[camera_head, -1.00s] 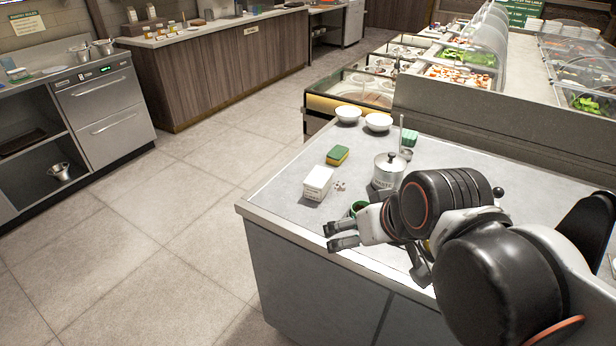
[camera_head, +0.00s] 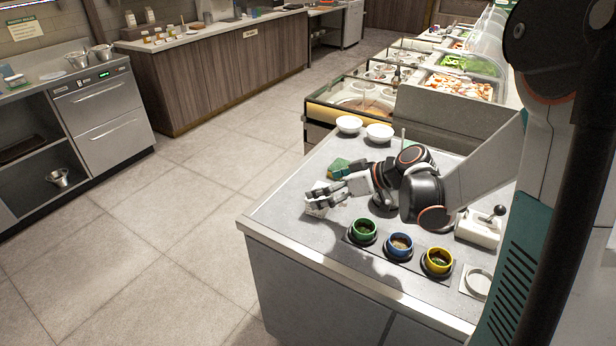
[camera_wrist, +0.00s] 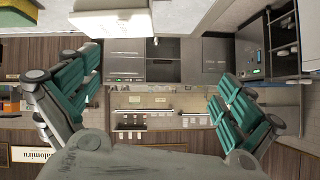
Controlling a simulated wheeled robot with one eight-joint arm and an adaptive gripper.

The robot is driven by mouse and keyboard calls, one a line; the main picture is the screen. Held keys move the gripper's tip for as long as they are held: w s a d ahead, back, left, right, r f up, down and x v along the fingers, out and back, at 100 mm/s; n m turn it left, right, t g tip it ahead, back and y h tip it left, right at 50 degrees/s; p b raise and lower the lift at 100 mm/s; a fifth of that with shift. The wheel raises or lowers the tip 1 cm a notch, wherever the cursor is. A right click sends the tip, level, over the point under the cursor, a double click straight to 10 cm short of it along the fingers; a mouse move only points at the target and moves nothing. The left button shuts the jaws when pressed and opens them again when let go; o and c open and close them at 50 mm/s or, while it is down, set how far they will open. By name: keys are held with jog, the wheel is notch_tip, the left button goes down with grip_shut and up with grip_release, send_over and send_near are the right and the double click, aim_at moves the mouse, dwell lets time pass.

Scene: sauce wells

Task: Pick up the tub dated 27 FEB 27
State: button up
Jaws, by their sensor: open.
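No date is legible in these frames. A white, boxy tub (camera_head: 318,209) stands near the left edge of the grey counter, partly hidden by my gripper. In the wrist view a pale, boxy object (camera_wrist: 112,22) at the top edge, cut off, looks like this tub. My gripper (camera_head: 320,193) is over the tub in the head view, its fingers pointing left. In the wrist view its teal finger pads are wide apart, with nothing between them (camera_wrist: 155,75). I cannot tell whether a finger touches the tub.
Green (camera_head: 364,230), blue (camera_head: 399,246) and yellow (camera_head: 437,262) sauce pots stand in a row at the counter front. A green-and-yellow sponge (camera_head: 340,168) lies behind my gripper. A steel lidded pot is mostly hidden by my arm. White bowls (camera_head: 379,132) stand at the back.

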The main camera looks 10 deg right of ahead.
jog(key=d+f, duration=0.1)
jog(key=w+d+f+n+y, duration=0.1)
jog(key=d+f, duration=0.1)
jog(key=w+d+f+n+t, duration=0.1)
jog(key=d, duration=0.1)
jog(key=shift+w+d+f+y+p, duration=0.15)
jog(key=shift+w+d+y+p, duration=0.1)
jog(key=shift+y+p, duration=0.15)
jog(key=shift+w+d+f+n, duration=0.1)
jog(key=shift+d+f+n, duration=0.15)
jog(key=shift+f+n, duration=0.2)
jog(key=b+x, duration=0.3)
jog(key=x, duration=0.4)
jog(key=shift+a, duration=0.2)
jog(key=c, duration=1.3)
